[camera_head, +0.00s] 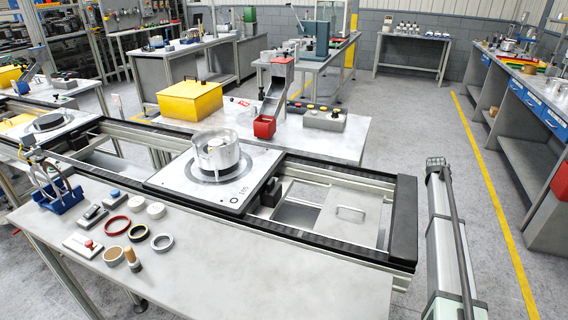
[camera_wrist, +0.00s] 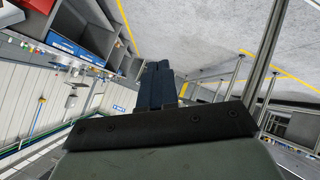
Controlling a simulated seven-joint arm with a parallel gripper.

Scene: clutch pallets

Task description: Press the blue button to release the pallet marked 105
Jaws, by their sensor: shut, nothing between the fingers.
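The pallet marked 105 (camera_head: 173,184) is a pale square plate on the conveyor in the head view, its number near the front right corner. A round metal housing (camera_head: 216,152) stands on it. A small grey box with a blue button (camera_head: 115,193) lies on the near bench, left of the pallet. My gripper (camera_wrist: 158,66) shows only in the wrist view, with its dark fingers together and empty. It points out over floor and shelving, away from the pallet and the blue button.
Beside the blue-button box lie a grey switch box (camera_head: 92,213), several rings, a red-button plate (camera_head: 83,243) and a blue rack (camera_head: 60,197). A multi-button box (camera_head: 325,118) stands beyond the conveyor (camera_head: 350,178). The near bench (camera_head: 240,270) is clear at its right.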

